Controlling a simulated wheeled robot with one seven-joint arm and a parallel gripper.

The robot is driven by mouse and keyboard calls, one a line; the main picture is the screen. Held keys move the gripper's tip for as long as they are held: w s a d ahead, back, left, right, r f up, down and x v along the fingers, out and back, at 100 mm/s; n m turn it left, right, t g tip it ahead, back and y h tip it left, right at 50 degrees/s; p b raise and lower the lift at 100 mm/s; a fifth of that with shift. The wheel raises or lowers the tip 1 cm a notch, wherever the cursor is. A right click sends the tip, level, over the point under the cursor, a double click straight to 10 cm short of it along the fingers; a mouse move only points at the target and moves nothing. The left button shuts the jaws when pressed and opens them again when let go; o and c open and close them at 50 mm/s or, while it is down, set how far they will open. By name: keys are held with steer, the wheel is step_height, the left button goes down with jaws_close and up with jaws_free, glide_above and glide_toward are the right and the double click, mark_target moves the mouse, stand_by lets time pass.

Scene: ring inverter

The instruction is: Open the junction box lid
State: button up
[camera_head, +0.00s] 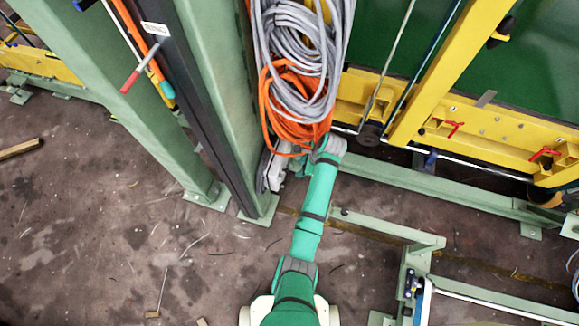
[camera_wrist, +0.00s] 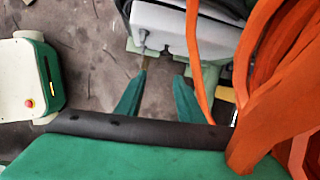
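A pale grey box, which looks like the junction box (camera_wrist: 172,27), is at the top of the wrist view. An orange cable crosses in front of its right part. In the head view a small grey box (camera_head: 273,172) shows low beside the green column, partly covered by cables and my arm. My gripper (camera_wrist: 157,92) has two green fingers spread apart with nothing between them. The fingers point toward the box's lower edge; I cannot tell whether they touch it. In the head view my arm reaches up to the cables and the fingers are hidden. Whether the lid is open cannot be told.
Orange cable coils (camera_head: 290,110) and grey cable coils (camera_head: 300,45) hang close above my wrist. Orange loops (camera_wrist: 275,95) fill the right of the wrist view. A green column (camera_head: 222,90) stands left, and yellow machine frames (camera_head: 480,125) stand right. The floor (camera_head: 110,230) at lower left is mostly clear.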

mark_target(287, 170)
steer(key=w+a+x, duration=0.1)
steer(key=x, duration=0.8)
steer(key=shift+w+a+r+m+y, duration=0.2)
steer(key=shift+w+a+m+y, duration=0.1)
steer(key=shift+a+m, duration=0.1)
steer(key=shift+g, duration=0.3)
jaws_close()
steer(key=shift+a, duration=0.1)
